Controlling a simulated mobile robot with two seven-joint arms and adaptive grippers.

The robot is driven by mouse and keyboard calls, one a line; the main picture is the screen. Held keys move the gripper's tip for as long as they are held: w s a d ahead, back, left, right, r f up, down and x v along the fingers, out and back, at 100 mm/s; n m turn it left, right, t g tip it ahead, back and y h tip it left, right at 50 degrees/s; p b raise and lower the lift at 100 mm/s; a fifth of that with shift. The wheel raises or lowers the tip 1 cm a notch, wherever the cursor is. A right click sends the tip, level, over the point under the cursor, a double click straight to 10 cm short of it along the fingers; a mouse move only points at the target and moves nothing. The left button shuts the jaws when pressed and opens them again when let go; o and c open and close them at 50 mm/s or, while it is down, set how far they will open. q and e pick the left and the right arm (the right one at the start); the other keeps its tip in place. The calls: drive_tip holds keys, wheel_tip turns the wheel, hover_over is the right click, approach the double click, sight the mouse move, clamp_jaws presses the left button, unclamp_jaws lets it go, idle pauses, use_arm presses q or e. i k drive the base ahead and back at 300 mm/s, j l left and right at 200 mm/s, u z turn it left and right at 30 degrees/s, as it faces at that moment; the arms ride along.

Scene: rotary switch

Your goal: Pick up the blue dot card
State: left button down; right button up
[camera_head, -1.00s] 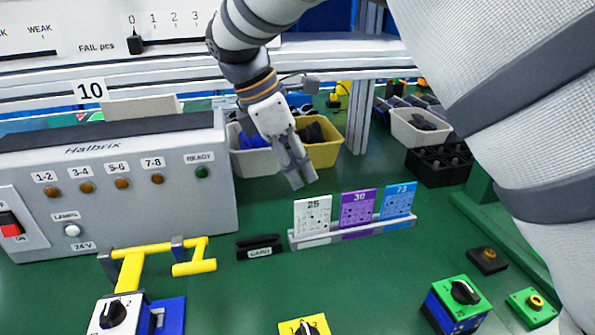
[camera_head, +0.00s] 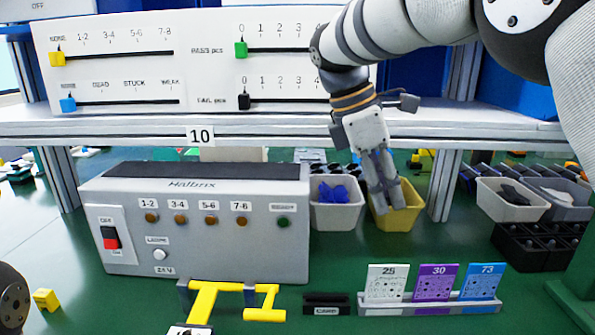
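The blue card (camera_head: 482,282), marked 73, stands upright at the right end of a grey card rack (camera_head: 425,309). A purple card (camera_head: 436,283), marked 30, stands in the middle, and a white card (camera_head: 387,283), marked 25, at the left. My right gripper (camera_head: 388,208) points down, above the white card in the picture and left of the blue one. It is empty and apart from all the cards, with its two fingers parted. It covers part of a yellow bin. My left gripper is out of view.
A grey Halbrix box (camera_head: 200,245) stands left of the rack, with a yellow handle frame (camera_head: 232,288) in front. A black CARD slot piece (camera_head: 326,304) lies between. Behind are a grey bin (camera_head: 337,214) and the yellow bin (camera_head: 405,220). A shelf (camera_head: 265,133) runs above.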

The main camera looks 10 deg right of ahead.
sight(482, 281)
drive_tip(key=k, duration=1.5)
